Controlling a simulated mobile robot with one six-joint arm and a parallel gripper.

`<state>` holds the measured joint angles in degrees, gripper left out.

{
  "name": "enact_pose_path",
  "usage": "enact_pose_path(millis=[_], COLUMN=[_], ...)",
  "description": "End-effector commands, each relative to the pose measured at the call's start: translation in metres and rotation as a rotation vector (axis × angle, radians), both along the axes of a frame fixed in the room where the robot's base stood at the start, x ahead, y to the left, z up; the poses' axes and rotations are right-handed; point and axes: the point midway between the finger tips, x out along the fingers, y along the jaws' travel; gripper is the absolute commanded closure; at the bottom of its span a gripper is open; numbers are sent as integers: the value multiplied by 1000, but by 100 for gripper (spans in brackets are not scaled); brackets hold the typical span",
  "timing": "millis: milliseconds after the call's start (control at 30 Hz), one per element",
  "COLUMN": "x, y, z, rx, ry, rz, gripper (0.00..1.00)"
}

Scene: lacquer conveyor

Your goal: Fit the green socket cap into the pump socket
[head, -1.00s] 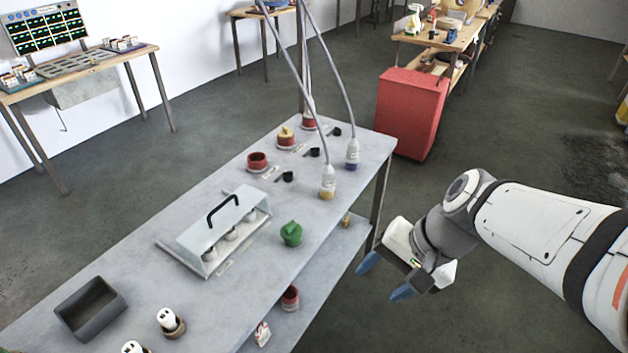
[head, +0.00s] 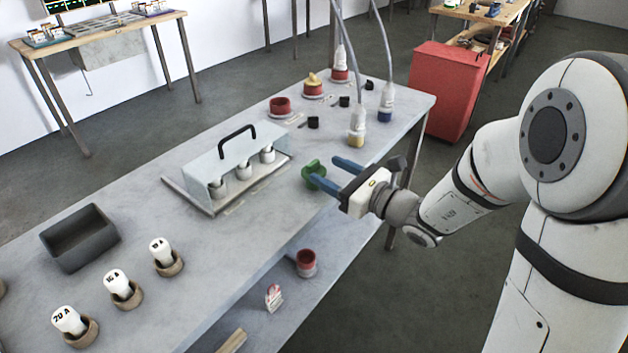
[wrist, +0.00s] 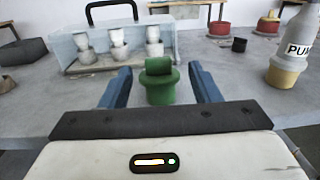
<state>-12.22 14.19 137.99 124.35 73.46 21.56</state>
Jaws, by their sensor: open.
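The green socket cap (head: 311,170) stands on the grey table near its front edge. It has a round base and a raised grip on top. My gripper (head: 322,168) is open, its blue fingers reaching over the table edge at the cap. In the wrist view the cap (wrist: 158,92) stands between the two fingers, with a gap on each side. A hanging white connector with a yellow lower end (head: 357,128) is beyond the cap; in the wrist view its label (wrist: 300,50) partly reads "PUM". I cannot tell which fitting is the pump socket.
A clear-covered box with a black handle (head: 235,160) stands left of the cap. Red cups (head: 281,107), small black caps (head: 313,122) and a blue-ended connector (head: 386,105) are further back. A dark tray (head: 80,238) and labelled white plugs (head: 122,286) are at the left front.

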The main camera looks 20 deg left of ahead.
Motion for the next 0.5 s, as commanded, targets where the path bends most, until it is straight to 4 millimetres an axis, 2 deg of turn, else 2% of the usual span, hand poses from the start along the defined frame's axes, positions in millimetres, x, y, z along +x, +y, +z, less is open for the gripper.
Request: enact_pose_path(millis=[400, 500], x=[20, 24], y=[53, 61], z=[0, 0], rx=[-1, -2], ry=[-3, -2], rz=[6, 4], gripper=[44, 44])
